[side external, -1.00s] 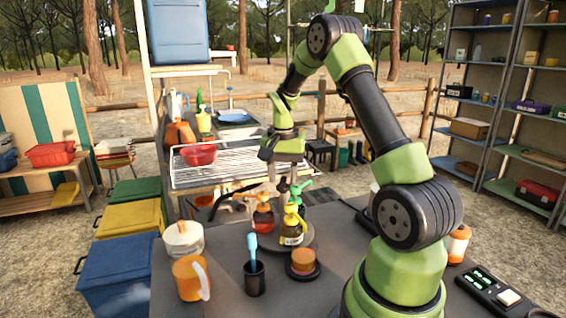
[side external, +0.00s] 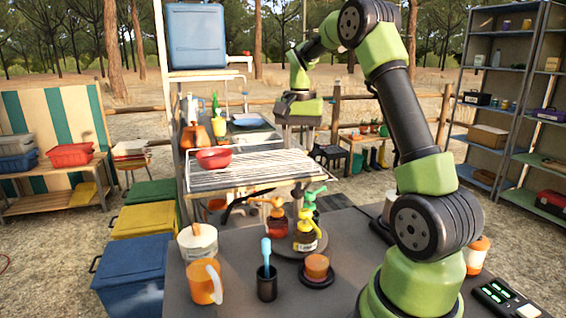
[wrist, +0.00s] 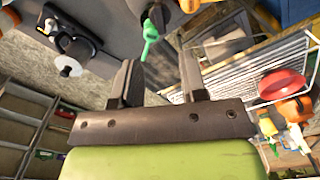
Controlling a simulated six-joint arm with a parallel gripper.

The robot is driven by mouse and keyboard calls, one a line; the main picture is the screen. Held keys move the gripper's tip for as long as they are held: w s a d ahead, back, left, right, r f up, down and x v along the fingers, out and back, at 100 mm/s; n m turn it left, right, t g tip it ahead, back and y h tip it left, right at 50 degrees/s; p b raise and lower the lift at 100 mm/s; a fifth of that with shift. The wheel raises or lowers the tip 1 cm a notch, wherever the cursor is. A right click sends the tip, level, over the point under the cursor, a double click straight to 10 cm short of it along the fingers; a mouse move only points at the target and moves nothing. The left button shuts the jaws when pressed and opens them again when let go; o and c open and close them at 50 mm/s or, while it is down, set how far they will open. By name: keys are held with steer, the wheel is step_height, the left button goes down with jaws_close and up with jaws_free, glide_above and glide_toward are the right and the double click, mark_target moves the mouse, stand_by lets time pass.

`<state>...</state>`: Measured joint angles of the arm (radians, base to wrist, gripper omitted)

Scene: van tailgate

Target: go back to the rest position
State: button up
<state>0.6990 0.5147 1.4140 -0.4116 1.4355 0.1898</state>
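My gripper (side external: 297,130) hangs in the air above and behind the pump bottles, beyond the rack's right end. In the wrist view its two fingers (wrist: 157,68) stand well apart with nothing between them. A red pump bottle (side external: 278,222), a yellow-topped pump bottle (side external: 306,236) and a green-topped pump bottle (side external: 311,203) stand together on a dark round tray (side external: 284,246). A green pump top (wrist: 149,38) shows beyond the fingers in the wrist view, apart from them. The bottles partly hide one another.
A wire rack (side external: 250,170) holds a red bowl (side external: 213,158). An orange mug (side external: 204,283), a white-lidded pot (side external: 197,240), a dark cup with a blue brush (side external: 267,283) and an orange jar (side external: 317,267) stand in front. Shelves (side external: 500,100) stand far right. Air around my gripper looks clear.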

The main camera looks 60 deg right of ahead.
steer(key=s+a+r+n+t, duration=0.2)
steer(key=a+r+n, duration=0.15)
steer(key=a, duration=0.45)
steer(key=s+a+r+n+t, duration=0.15)
steer(key=a+r, duration=0.25)
steer(key=a, duration=0.4)
steer(key=s+a+f+n+t+y, duration=0.1)
steer(key=s+a+n+t+y, duration=0.1)
steer(key=s+a+n, duration=0.4)
steer(key=s+a+t, duration=0.1)
steer(key=s+a, duration=0.1)
steer(key=a, duration=0.1)
steer(key=shift+s+t, duration=0.35)
